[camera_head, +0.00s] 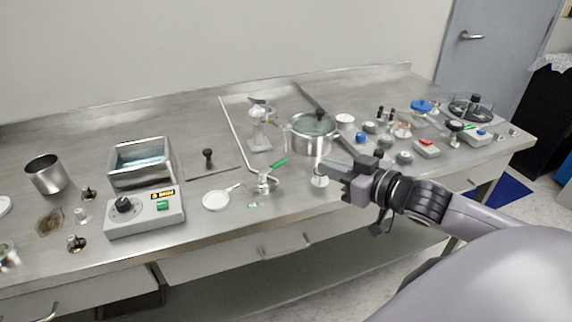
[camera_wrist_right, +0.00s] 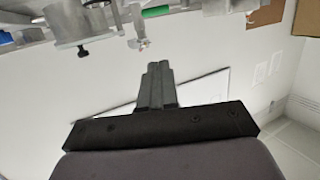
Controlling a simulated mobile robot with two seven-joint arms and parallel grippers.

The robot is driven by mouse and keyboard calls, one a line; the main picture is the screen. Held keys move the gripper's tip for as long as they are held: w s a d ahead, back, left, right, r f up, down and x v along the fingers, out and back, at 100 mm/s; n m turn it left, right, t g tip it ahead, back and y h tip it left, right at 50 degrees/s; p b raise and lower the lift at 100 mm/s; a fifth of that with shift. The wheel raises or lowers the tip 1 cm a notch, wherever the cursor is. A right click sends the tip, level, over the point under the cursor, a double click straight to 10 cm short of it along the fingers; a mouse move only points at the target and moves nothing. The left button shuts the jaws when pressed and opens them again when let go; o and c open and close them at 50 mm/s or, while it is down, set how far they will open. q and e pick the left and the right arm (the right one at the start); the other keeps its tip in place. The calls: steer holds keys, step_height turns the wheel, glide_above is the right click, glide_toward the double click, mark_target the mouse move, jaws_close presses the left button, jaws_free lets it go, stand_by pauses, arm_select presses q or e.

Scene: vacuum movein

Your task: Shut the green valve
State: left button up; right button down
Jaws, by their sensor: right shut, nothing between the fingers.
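The green valve handle (camera_head: 279,162) sits on a small metal valve (camera_head: 264,181) near the front middle of the steel bench. The handle points up and to the right, at a slant. My right gripper (camera_head: 322,169) is shut and empty, to the right of the valve and apart from the handle. A green handle (camera_wrist_right: 157,12) also shows at the top of the right wrist view, beyond my shut fingers (camera_wrist_right: 156,70). My left gripper is not in view.
A metal pot (camera_head: 311,139) stands behind my right gripper. A white dish (camera_head: 216,201) and a control box (camera_head: 144,214) lie left of the valve. A thin pipe (camera_head: 236,130) runs back from the valve. Several small parts crowd the bench's right side.

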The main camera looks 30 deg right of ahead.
glide_toward(273, 168)
steer(key=shift+w+d+r, duration=0.9)
steer(key=shift+w+r, duration=0.35)
steer(key=shift+r, duration=0.65)
steer(key=w, duration=0.1)
steer(key=w+f, duration=0.2)
steer(key=shift+w+a+f, duration=0.2)
steer(key=shift+w+a, duration=0.15)
steer(key=shift+w+a+f, duration=0.1)
steer(key=shift+w+f, duration=0.4)
steer(key=shift+f, duration=0.25)
steer(key=shift+w, duration=0.1)
